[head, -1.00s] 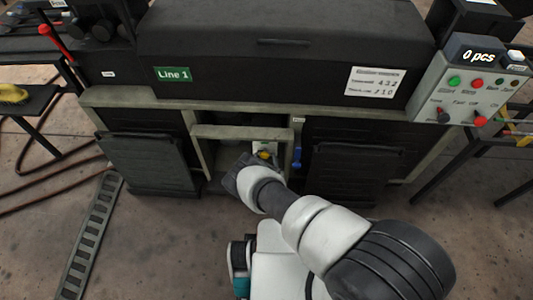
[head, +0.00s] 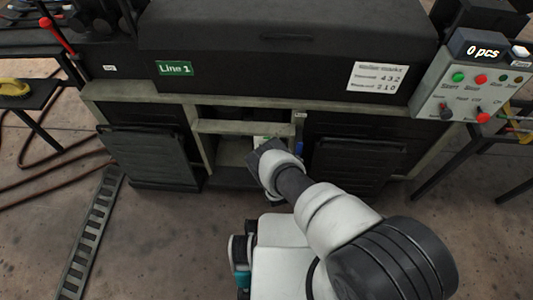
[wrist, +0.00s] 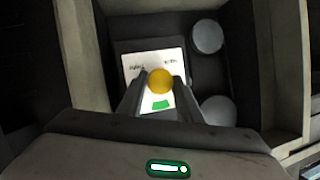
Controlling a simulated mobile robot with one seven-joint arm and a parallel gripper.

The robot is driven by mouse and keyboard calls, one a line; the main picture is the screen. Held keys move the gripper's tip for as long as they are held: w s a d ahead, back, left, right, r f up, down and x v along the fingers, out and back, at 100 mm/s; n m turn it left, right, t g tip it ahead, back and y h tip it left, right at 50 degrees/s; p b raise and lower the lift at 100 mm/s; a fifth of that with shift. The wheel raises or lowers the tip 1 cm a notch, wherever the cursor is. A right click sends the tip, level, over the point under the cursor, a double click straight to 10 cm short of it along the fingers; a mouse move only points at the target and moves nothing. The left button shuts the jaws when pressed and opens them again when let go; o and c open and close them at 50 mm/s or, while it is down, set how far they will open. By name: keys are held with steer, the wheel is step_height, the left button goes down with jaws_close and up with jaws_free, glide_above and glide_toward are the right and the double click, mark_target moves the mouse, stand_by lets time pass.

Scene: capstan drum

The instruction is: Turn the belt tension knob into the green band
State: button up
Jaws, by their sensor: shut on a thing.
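The belt tension knob (wrist: 160,80) is a yellow round knob in the wrist view. It stands in front of a white dial plate (wrist: 139,66) inside a recess of the machine. A green band (wrist: 161,105) shows on the plate just below the knob, between the fingers. My gripper (wrist: 160,84) is shut on the knob, with one finger on each side of it. The knob's pointer cannot be made out. In the head view my gripper (head: 266,152) reaches into the opening under the machine and hides the knob; a bit of the plate (head: 262,138) shows above it.
Pale frame walls (wrist: 279,70) border the recess closely in the wrist view. Two grey round parts (wrist: 207,36) sit right of the plate. Dark panels (head: 350,165) flank the opening. A control box (head: 470,85) stands at the upper right.

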stand_by(0.4)
steer(key=o, duration=1)
steer(key=shift+o, duration=0.2)
steer(key=shift+s+r, duration=0.1)
